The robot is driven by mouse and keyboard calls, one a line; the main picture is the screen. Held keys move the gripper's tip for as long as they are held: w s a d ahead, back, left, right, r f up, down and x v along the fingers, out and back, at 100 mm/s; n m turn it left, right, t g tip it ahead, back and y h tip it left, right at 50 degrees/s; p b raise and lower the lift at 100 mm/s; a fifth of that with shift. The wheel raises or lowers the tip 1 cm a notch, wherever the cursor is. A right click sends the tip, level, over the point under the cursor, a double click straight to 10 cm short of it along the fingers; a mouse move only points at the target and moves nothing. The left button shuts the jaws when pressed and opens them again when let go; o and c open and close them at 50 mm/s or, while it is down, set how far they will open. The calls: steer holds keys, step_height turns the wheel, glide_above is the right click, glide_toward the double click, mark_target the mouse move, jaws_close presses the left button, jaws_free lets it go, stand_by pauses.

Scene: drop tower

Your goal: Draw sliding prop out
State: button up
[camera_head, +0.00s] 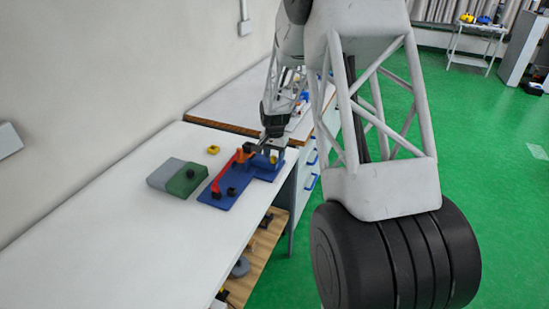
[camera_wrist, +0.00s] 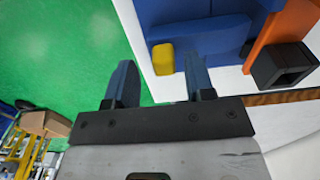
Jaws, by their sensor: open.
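The drop tower is a blue base (camera_head: 226,191) on the white table, with a red bar (camera_head: 223,180), an orange upright part (camera_head: 244,154) and black knobs. The wrist view shows its blue body (camera_wrist: 200,35), orange part (camera_wrist: 285,28), a hollow black square piece (camera_wrist: 284,66) and a small yellow block (camera_wrist: 163,58) at the blue edge. I cannot tell for sure which part is the sliding prop. My gripper (camera_head: 273,154) is over the base's far right end. In the wrist view my gripper (camera_wrist: 160,82) is open, nothing between its fingers, the yellow block just beyond them.
A grey and green block (camera_head: 178,176) lies left of the base, with a small yellow piece (camera_head: 213,149) behind it. The near white table (camera_head: 110,235) is clear. A wooden shelf (camera_head: 255,262) with items is below the table edge. A wall runs along the left.

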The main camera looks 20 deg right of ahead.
steer(key=shift+r, duration=3.2)
steer(key=shift+s+a+r, duration=0.2)
steer(key=shift+s+r, duration=0.15)
steer(key=shift+r, duration=0.05)
steer(key=s+a+r+n, duration=0.1)
steer(key=s+a+r, duration=0.2)
steer(key=s+r, duration=0.3)
steer(key=s+a+r+n+t, duration=0.1)
steer(key=s+a+r+n, duration=0.15)
steer(key=s+r, duration=0.4)
steer(key=s+a+r+n, duration=0.1)
steer(key=s+a+r, duration=0.3)
steer(key=s, duration=0.5)
steer(key=s+a+r+n, duration=0.1)
steer(key=s+a+n, duration=0.1)
steer(key=s, duration=1)
steer(key=s+a+n+t, duration=0.1)
steer(key=s+a+n, duration=0.1)
steer(key=s, duration=1.1)
steer(key=shift+a+r+t, duration=0.3)
steer(key=shift+a+r, duration=0.05)
steer(key=shift+a, duration=0.45)
